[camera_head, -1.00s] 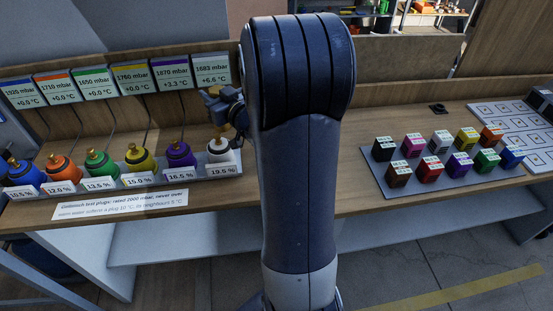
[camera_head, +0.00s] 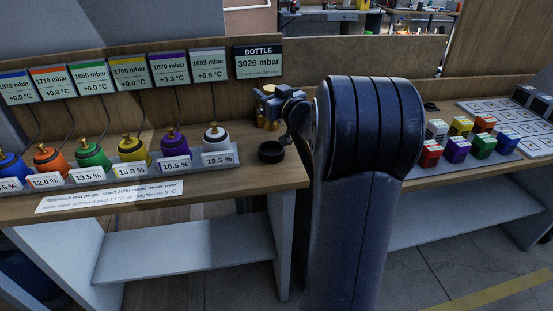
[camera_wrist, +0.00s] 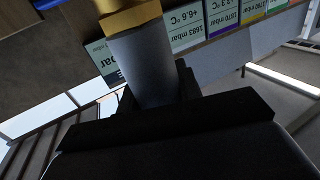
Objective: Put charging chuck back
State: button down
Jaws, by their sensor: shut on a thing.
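The charging chuck shows in the wrist view as a grey cylinder (camera_wrist: 142,68) with a brass collar (camera_wrist: 130,17) at its far end. My gripper (camera_wrist: 155,90) is shut around the grey part, with a dark finger on either side. In the head view my gripper (camera_head: 276,104) is over the bench, right of the white plug (camera_head: 215,136). Brass shows just under it; how much of this is the chuck I cannot tell. A black ring-shaped holder (camera_head: 271,152) sits on the bench below and in front of the gripper; it looks empty.
Several coloured plugs with brass tops stand in a rack (camera_head: 110,172) at the left. A BOTTLE display (camera_head: 259,62) reading 3026 mbar is behind my gripper. Coloured blocks (camera_head: 457,149) stand on a tray at the right. My arm hides the bench middle.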

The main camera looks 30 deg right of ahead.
aim_at(267, 124)
jog(key=shift+r, duration=0.1)
notch_tip(267, 124, down, 10)
jog(key=shift+r+b, duration=0.15)
jog(key=shift+b, duration=0.85)
jog(key=shift+f, duration=0.2)
jog(key=c, duration=1)
grip_release()
jog(key=s+d, duration=0.1)
jog(key=s, duration=0.9)
jog(key=shift+s+r, duration=0.25)
jog(key=shift+s, duration=0.15)
jog(key=shift+w, duration=0.1)
